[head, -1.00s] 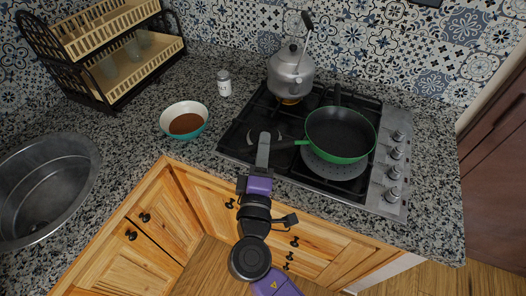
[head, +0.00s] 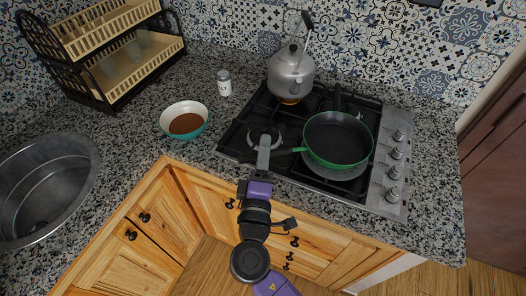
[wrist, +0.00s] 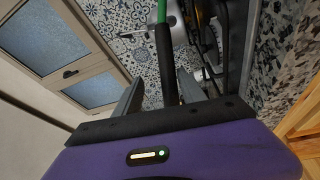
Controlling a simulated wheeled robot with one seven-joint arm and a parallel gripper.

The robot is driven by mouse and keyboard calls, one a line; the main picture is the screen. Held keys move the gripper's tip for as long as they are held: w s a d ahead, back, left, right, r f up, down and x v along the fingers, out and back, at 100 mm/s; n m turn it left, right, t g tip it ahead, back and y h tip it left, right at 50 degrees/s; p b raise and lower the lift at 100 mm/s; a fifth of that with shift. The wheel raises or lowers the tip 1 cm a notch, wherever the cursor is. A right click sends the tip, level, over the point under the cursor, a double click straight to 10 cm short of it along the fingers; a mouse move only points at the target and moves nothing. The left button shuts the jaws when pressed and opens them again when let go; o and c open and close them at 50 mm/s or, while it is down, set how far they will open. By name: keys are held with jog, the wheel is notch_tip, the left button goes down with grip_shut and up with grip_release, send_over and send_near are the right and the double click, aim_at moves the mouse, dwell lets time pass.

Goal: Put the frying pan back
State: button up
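The green-rimmed frying pan (head: 338,138) with a dark inside is over the front right burner of the hob. Its handle, green near the pan and dark at the end, points left. I cannot tell whether the pan rests fully on the grate. My gripper (head: 264,141) is at the handle's end, above the front left burner. In the wrist view, the handle (wrist: 165,65) runs between my two fingers (wrist: 160,85). A gap shows between the left finger and the handle; the handle lies close to the right finger.
A kettle (head: 291,74) stands on the back left burner. Left of the hob (head: 390,165) are a bowl with brown contents (head: 169,109), a shaker (head: 224,83), a rack (head: 58,65) and a sink (head: 45,190). The front counter is clear.

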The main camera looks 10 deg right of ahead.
jog(key=b+v, duration=0.3)
jog(key=v, duration=0.9)
jog(key=shift+b, duration=0.35)
jog(key=s+d+f+g+y, duration=0.2)
jog(key=s+d+f, duration=0.1)
jog(key=f, duration=0.3)
jog(key=s+d+f+g+y, duration=0.2)
jog(key=s+d+f, duration=0.2)
jog(key=f, duration=0.3)
jog(key=s+d+f+m+g+y, duration=0.1)
jog(key=s+m, duration=0.1)
jog(key=s, duration=0.3)
jog(key=s+d+f+m+y, duration=0.1)
jog(key=s+m+y, duration=0.1)
jog(key=s, duration=0.2)
jog(key=s+d+r+m+t, duration=0.1)
jog(key=s+d+r+m, duration=0.2)
jog(key=s+r+m, duration=0.1)
jog(key=s+d+r+m+h, duration=0.1)
jog(key=s+d+r+m, duration=0.2)
jog(key=s+r, duration=0.3)
notch_tip(320, 180, up, 2)
jog(key=shift+r+m+t, duration=0.1)
jog(key=shift+m+t, duration=0.3)
jog(key=shift+m, duration=0.5)
